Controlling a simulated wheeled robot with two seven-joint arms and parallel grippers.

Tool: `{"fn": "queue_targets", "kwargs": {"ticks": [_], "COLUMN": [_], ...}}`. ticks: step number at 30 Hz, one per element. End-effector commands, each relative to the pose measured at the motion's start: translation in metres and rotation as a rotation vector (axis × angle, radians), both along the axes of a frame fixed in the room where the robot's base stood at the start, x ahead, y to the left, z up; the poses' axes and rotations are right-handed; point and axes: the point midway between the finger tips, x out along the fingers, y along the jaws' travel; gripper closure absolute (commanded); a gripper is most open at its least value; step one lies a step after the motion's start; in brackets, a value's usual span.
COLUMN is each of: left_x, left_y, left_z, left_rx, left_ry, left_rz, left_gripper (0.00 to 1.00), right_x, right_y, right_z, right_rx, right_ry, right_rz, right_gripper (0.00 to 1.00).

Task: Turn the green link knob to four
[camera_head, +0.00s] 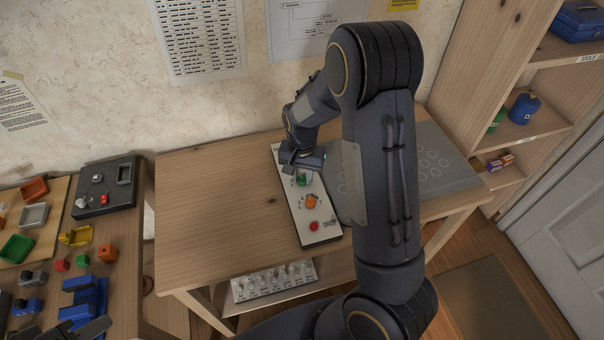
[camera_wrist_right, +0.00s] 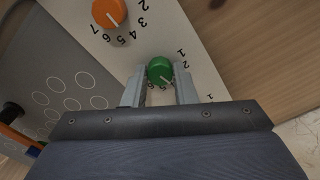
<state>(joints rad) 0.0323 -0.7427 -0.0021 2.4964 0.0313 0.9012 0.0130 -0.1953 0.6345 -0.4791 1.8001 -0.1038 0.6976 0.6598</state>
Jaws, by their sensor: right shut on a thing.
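The green knob (camera_head: 302,179) sits on a white panel (camera_head: 318,237) on the wooden table. My right gripper (camera_wrist_right: 160,88) is shut on the green knob, one finger on each side. In the head view my right gripper (camera_head: 303,163) covers part of the panel's upper end. A dark part at the lower left edge (camera_head: 88,329) seems to be my left gripper; its jaws are not clear.
An orange knob (camera_head: 311,202) with its own numbers and a red button (camera_head: 314,226) are on the same panel. A grey plate with circles (camera_head: 432,160) lies to the right. A side table at left holds trays and coloured blocks. The table left of the panel is clear.

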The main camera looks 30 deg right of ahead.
Motion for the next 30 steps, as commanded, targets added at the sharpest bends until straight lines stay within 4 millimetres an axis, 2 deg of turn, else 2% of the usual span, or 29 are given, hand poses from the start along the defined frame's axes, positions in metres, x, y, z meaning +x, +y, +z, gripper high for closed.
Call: {"fn": "queue_targets", "kwargs": {"ticks": [12,30], "left_x": [0.0,0.0], "left_y": [0.0,0.0], "left_z": [0.0048,0.0052], "left_rx": [0.0,0.0], "left_ry": [0.0,0.0], "left_rz": [0.0,0.0], "left_gripper": [0.64,0.64], "right_x": [0.0008,0.0009], "right_y": [-0.0001,-0.0001], "right_z": [0.001,0.0007], "right_rx": [-0.001,0.0], "right_ry": [-0.002,-0.003], "right_rz": [-0.212,-0.248], "right_gripper": [0.98,0.98]}}
